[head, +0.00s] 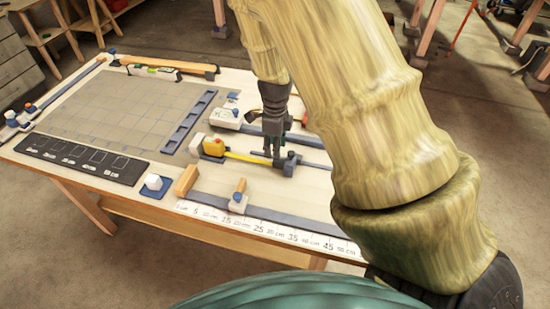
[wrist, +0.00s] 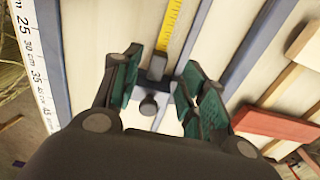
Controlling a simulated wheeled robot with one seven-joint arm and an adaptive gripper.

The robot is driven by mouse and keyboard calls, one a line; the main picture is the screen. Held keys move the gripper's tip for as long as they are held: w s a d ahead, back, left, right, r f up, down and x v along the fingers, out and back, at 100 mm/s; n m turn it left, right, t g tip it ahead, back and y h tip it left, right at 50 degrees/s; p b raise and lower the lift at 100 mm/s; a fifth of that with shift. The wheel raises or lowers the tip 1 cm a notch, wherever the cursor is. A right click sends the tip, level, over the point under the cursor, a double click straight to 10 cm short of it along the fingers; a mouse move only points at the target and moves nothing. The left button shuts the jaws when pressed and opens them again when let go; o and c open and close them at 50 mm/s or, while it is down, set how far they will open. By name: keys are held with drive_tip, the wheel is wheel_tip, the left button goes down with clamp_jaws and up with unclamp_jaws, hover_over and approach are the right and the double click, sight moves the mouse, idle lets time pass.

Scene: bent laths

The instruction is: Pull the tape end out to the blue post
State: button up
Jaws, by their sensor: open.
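The yellow tape measure (head: 213,146) sits on the bench left of my gripper. Its yellow tape (head: 243,156) runs right toward the fingers; it also shows in the wrist view (wrist: 171,28). A dark end piece (wrist: 157,68) is at the tape's end, between my open fingers. My gripper (head: 272,156), also in the wrist view (wrist: 160,85), points down with green-padded fingers on both sides, apart from the end piece. A grey-blue block with a round knob (head: 291,157) stands just right of the fingers; I cannot tell for sure whether this is the blue post.
A printed ruler strip (head: 260,228) lies along the front edge. A red piece (wrist: 278,124) lies right in the wrist view.

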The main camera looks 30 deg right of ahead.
sight(279, 164)
drive_tip(key=shift+f+p, duration=0.5)
drive_tip(key=shift+f, duration=2.8)
clamp_jaws()
